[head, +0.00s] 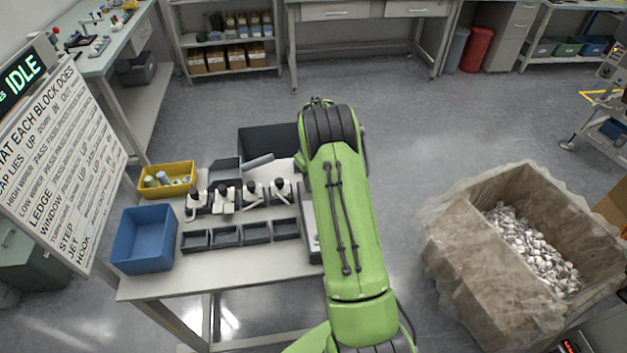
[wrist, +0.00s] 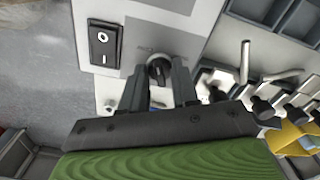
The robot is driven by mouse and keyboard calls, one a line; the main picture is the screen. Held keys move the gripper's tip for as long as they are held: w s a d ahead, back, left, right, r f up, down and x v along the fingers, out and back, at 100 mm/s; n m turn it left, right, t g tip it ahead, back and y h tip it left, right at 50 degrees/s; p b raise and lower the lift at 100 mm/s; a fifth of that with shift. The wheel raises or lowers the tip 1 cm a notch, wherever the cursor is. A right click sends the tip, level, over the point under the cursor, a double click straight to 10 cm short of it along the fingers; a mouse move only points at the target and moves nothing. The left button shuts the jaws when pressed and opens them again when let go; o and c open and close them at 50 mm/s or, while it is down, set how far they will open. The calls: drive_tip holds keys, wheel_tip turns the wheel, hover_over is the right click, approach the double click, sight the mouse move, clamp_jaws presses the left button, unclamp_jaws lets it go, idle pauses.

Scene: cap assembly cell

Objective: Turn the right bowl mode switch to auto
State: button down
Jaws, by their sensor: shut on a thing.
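The mode switch is a round dark knob (wrist: 157,67) on a grey plate of a light control box (wrist: 150,14) in the wrist view. My gripper (wrist: 160,77) has its two dark fingers shut on this knob, one on each side. The fingers hide part of the knob, and I cannot read its setting or any label around it. In the head view my green arm hides my gripper and the knob; only a strip of the control box (head: 311,232) shows beside the arm.
A black rocker switch (wrist: 103,44) sits left of the knob on the box. In the head view, a blue bin (head: 144,240), a yellow bin (head: 167,179) and several small dark trays (head: 226,238) stand on the bench. A large lined crate (head: 470,270) of parts stands at right.

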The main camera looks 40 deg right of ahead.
drive_tip(key=shift+r+n, duration=0.1)
drive_tip(key=shift+n, duration=1.9)
drive_tip(key=c, duration=0.8)
unclamp_jaws()
drive_tip(key=shift+c, duration=0.2)
wheel_tip(320, 180, up, 16)
drive_tip(key=p, duration=0.2)
